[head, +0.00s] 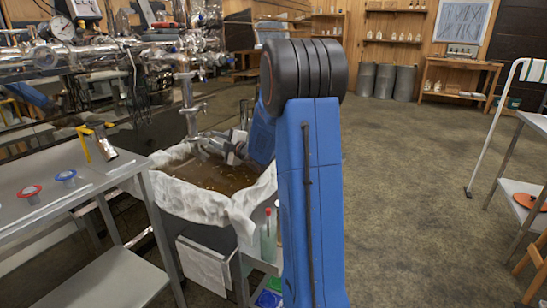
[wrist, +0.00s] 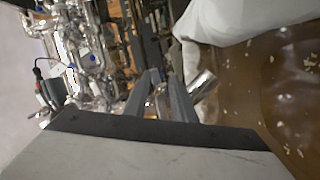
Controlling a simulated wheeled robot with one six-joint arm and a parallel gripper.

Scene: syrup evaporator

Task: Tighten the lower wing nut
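My gripper (wrist: 163,76) shows in the wrist view with two grey fingers standing apart, and shiny metal shows in and beyond the gap. I cannot tell whether that metal is between the fingertips or only behind them. In the head view my gripper (head: 202,142) is over the cloth-lined tub, close to the lower end of the upright steel pipe (head: 189,105). Small fittings and handles sit along this pipe. The lower wing nut cannot be made out for sure in either view.
The tub with white cloth (head: 185,200) holds brown liquid below my gripper. Steel pipework with a gauge (head: 62,28) runs above at the left. A metal table (head: 70,192) with red and blue rings stands front left. Open floor (head: 420,150) lies at the right.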

